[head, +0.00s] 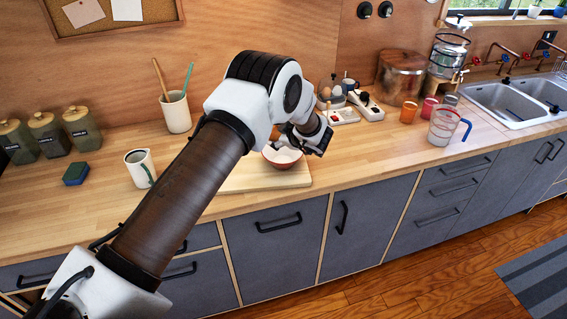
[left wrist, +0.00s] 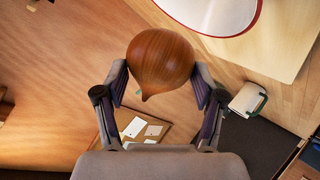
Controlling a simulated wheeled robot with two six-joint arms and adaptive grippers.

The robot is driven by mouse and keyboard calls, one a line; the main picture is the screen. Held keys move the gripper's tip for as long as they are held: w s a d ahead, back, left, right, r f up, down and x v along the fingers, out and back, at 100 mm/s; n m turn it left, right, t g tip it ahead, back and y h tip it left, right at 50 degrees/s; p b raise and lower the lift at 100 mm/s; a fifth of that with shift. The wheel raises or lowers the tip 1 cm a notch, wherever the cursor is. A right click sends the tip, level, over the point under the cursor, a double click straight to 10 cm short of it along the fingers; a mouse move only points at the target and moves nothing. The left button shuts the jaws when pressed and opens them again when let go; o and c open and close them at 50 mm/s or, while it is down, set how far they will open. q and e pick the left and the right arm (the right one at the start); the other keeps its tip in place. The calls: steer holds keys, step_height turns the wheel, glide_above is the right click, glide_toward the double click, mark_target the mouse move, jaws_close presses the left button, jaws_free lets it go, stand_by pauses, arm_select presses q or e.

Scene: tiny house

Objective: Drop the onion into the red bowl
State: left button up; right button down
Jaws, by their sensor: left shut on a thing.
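The brown onion (left wrist: 160,58) is held between the two fingers of my left gripper (left wrist: 160,82) in the left wrist view, its pointed end toward the palm. In the head view my left gripper (head: 292,138) is at the red bowl (head: 283,158), over its back part, and my arm hides much of the grip. The bowl, white inside with a red rim, stands on a wooden board (head: 248,181). In the left wrist view part of the bowl (left wrist: 215,12) shows beyond the onion, apart from it in the picture. The bowl's visible inside looks empty. My right gripper is out of view.
A white jug (head: 141,170) and a dark sponge (head: 76,173) are left of the board. A utensil pot (head: 176,112) stands behind. Eggs, a white device (head: 367,106), cups and a clear pitcher (head: 442,128) are to the right, before the sink (head: 503,103).

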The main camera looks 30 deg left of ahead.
arm_select(q)
steer(key=shift+w+a+f, duration=0.3)
steer(key=shift+a+f, duration=0.25)
steer(key=shift+f, duration=0.25)
steer(key=shift+s+d+r, duration=0.1)
steer(key=shift+d+r, duration=0.05)
steer(key=shift+r, duration=0.05)
steer(key=o, duration=1.3)
steer(key=shift+s+d+r, duration=0.3)
steer(key=shift+d+r, duration=0.1)
steer(key=shift+d, duration=0.05)
steer(key=shift+w+a+f, duration=0.2)
steer(key=shift+a+f, duration=0.05)
steer(key=shift+f, duration=0.05)
steer(key=v, duration=1.2)
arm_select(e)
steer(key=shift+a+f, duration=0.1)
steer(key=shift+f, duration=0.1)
arm_select(q)
steer(key=shift+a, duration=0.1)
